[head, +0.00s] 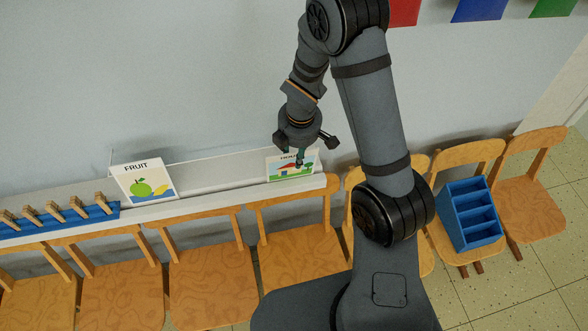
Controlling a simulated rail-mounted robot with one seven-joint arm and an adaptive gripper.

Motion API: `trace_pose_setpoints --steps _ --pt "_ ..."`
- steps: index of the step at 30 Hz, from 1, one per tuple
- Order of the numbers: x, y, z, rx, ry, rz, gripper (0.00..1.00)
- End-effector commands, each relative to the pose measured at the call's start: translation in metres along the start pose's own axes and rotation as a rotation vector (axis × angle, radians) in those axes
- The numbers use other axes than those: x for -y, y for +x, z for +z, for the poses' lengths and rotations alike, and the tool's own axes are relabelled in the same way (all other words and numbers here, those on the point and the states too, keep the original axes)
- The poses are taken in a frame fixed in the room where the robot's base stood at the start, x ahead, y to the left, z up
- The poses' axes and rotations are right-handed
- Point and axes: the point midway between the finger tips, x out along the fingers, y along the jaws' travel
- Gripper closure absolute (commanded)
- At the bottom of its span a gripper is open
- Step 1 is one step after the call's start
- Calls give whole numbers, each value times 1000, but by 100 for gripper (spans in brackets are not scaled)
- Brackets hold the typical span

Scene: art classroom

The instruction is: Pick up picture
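A white picture card (291,172) with a partly hidden title and a green, blue and red drawing stands at the right end of the white ledge (215,177). A second picture card headed "FRUIT" (146,182), with a green apple and a yellow shape, leans on the ledge further left. My gripper (300,160) points down at the right card and covers part of its top and middle in the head view. Its fingertips are small and dark; I cannot tell whether they are apart or whether they touch the card.
Several wooden chairs (212,268) stand in a row in front of the ledge. A blue rack with wooden pegs (72,217) lies at the ledge's left. A blue compartment box (471,214) sits on a chair at right. The ledge between the cards is clear.

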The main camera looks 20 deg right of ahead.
Motion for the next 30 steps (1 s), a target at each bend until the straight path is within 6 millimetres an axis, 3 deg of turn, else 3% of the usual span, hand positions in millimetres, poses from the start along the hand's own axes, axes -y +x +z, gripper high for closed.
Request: trace_pose_setpoints --steps 1,8,16,26,30 --pt "1 12 0 0 0 0 69" --pt "0 29 1 1 1 0 69" --pt "-2 68 1 0 0 0 69" --pt "-3 72 1 0 2 0 69" --pt "-3 72 1 0 2 0 77"
